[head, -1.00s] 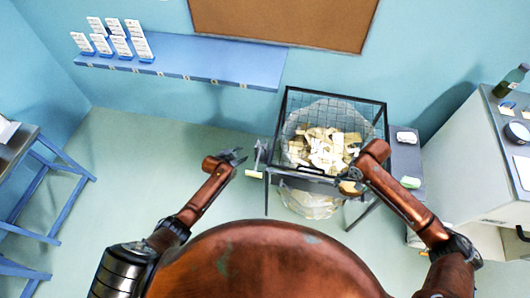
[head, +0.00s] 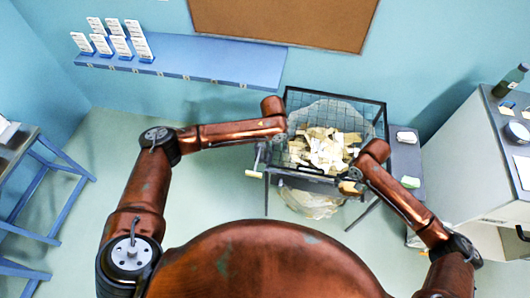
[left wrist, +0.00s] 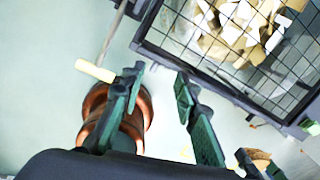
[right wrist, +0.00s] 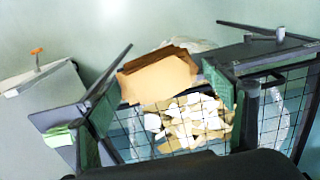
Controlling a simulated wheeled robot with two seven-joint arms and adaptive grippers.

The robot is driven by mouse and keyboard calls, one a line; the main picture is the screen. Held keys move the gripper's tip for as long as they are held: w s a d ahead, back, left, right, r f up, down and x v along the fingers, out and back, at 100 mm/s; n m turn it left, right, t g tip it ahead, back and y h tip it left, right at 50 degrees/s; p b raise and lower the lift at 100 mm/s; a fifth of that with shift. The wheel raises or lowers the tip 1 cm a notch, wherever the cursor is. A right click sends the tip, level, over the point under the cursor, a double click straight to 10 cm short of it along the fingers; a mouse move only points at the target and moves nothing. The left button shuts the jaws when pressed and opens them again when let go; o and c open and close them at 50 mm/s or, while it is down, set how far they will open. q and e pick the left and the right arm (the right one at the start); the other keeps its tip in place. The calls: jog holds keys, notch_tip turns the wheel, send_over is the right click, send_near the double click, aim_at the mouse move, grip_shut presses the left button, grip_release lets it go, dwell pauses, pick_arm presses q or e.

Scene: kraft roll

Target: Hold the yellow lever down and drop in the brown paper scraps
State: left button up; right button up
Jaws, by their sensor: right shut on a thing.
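The pale yellow lever (head: 254,174) sticks out at the left side of the wire-mesh bin (head: 335,99). In the left wrist view the lever (left wrist: 95,70) lies left of the fingers, apart from them. My left gripper (left wrist: 159,76) is open and empty; the head view mostly hides it behind its arm near the bin's left edge. My right gripper (right wrist: 160,100) is shut on brown paper scraps (right wrist: 158,78) at the bin's front right. The scraps also show in the head view (head: 348,187). Pale scraps (head: 325,150) lie inside the bin.
A grey side shelf (head: 405,160) with a green item (head: 410,182) adjoins the bin's right side. A white cabinet (head: 465,160) stands farther right. A blue wall shelf (head: 190,58) with white cards is behind. The floor left of the bin is clear.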

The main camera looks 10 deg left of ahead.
aim_at(256, 166)
pick_arm(q)
jog(key=s+a+m+g+y, duration=0.1)
jog(key=s+a+m+y, duration=0.25)
jog(key=a, duration=0.25)
jog(key=shift+n+h, duration=0.25)
jog(key=shift+n, duration=0.1)
jog(key=f, duration=0.3)
jog(key=a+f, duration=0.1)
jog(key=f, duration=0.3)
jog(key=a+f, duration=0.1)
jog(key=f, duration=0.3)
jog(key=shift+s, duration=0.3)
grip_shut()
jog(key=shift+f, duration=0.1)
